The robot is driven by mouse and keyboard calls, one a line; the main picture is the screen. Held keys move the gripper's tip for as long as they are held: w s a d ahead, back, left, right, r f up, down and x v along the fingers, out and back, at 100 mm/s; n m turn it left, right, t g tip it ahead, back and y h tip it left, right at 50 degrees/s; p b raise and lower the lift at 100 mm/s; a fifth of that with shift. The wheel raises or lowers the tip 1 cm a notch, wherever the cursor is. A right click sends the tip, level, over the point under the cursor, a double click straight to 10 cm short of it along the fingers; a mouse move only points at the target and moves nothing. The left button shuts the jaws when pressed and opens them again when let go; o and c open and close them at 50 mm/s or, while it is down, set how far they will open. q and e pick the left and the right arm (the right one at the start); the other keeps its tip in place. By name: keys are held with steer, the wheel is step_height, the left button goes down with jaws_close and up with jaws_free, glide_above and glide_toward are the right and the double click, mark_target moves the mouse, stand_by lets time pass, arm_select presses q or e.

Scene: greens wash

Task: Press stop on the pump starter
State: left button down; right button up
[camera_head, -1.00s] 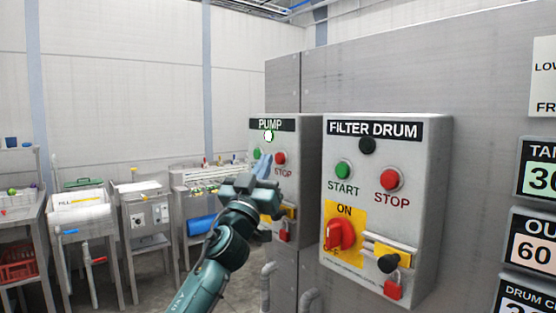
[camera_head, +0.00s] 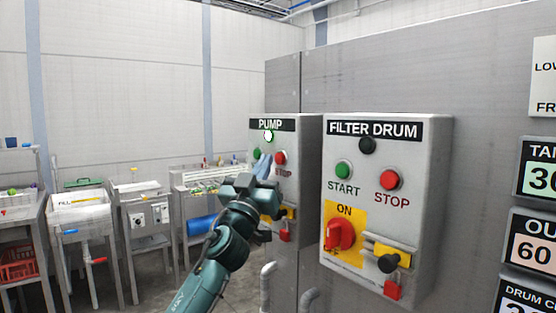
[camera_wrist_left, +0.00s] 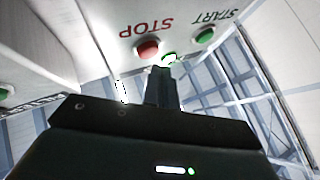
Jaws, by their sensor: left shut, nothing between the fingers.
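The pump starter (camera_head: 308,160) is a grey box on the metal cabinet, labelled PUMP. Its red stop button (camera_head: 280,157) is on the right, its green start button (camera_head: 257,153) on the left, and a bright lamp (camera_head: 268,135) above them. My left gripper (camera_head: 265,160) is shut and empty, its fingertips in front of the box between the two buttons. In the left wrist view the fingertips (camera_wrist_left: 164,72) are just below and right of the red stop button (camera_wrist_left: 147,49), apart from it in the picture. I cannot tell the exact gap to the panel. My right gripper is not in view.
The filter drum starter (camera_head: 437,200), with its own buttons and red rotary switch, is close to the right of the pump starter. Grey pipes (camera_head: 268,285) rise below. Display panels (camera_head: 540,170) are at far right. Benches and sinks (camera_head: 80,215) stand at back left.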

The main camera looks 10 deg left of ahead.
arm_select(q)
steer(key=shift+d, duration=0.1)
steer(key=shift+w+d+b, duration=0.25)
steer(key=shift+w+b, duration=0.05)
steer(key=shift+b, duration=0.05)
stand_by(0.4)
steer(key=shift+w+d+b, duration=0.3)
steer(key=shift+b, duration=0.15)
stand_by(0.4)
steer(key=shift+a, duration=0.1)
steer(key=shift+s+a+p, duration=0.5)
steer(key=shift+s+p, duration=0.1)
steer(key=shift+p, duration=0.05)
